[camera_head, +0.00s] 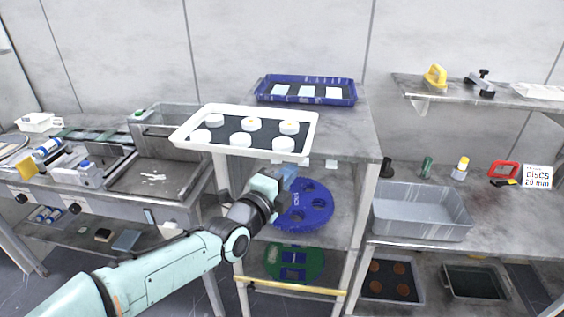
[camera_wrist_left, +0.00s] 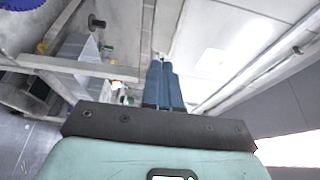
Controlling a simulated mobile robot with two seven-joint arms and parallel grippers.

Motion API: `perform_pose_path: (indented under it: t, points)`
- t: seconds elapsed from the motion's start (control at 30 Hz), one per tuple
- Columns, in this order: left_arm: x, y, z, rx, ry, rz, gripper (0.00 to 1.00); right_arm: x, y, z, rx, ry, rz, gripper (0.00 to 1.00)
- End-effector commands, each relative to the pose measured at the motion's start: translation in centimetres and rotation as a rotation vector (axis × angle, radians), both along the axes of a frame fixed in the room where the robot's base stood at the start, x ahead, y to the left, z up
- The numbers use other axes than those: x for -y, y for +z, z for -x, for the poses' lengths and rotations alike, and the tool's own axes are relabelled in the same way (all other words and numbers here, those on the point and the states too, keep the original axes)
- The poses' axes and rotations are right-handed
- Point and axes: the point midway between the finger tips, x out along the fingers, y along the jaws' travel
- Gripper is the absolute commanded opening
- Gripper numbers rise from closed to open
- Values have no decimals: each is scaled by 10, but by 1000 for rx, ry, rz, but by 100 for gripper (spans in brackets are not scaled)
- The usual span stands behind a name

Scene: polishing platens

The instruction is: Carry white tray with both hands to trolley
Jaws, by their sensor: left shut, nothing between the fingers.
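The white tray (camera_head: 184,133) lies on the top of a grey steel shelf unit (camera_head: 348,136), its left end and front edge reaching out past the top. It has a dark lining and holds several white round pieces, some with yellowish tops. My left gripper (camera_head: 289,172) is just below and in front of the tray's front rim, apart from it as far as I can tell. Its blue fingers (camera_wrist_left: 164,84) are together and empty in the left wrist view. My right gripper is not in view. I cannot tell which piece of furniture is the trolley.
A blue tray (camera_head: 306,101) with pale squares stands behind the white tray. A blue holed disc (camera_head: 303,207) and a green one (camera_head: 294,262) lie on the lower shelves. A grey bin (camera_head: 420,211) stands on the right bench; a sink bench (camera_head: 152,178) is at left.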

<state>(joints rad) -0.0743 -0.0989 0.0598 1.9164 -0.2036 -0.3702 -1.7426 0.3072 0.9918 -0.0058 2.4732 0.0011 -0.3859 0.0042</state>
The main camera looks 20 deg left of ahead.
Motion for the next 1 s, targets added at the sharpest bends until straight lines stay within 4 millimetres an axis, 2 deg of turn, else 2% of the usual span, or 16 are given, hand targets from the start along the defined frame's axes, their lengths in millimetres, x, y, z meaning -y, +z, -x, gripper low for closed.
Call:
perform_pose_path:
  t: [0.1, 0.3, 0.67, 0.9, 1.0]
  points:
    - [-14, 1, -14, -1, 5, -1, 0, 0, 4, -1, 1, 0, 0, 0]
    - [-23, 1, -26, 0, 5, 0, 0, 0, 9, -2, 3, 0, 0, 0]
    - [-24, 0, -27, 0, 4, 0, 0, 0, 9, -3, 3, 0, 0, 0]
    - [-30, -2, -34, 0, 5, -1, 0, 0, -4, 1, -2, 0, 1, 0]
    - [-31, -1, -35, -2, 5, 1, 0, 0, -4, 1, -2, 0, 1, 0]
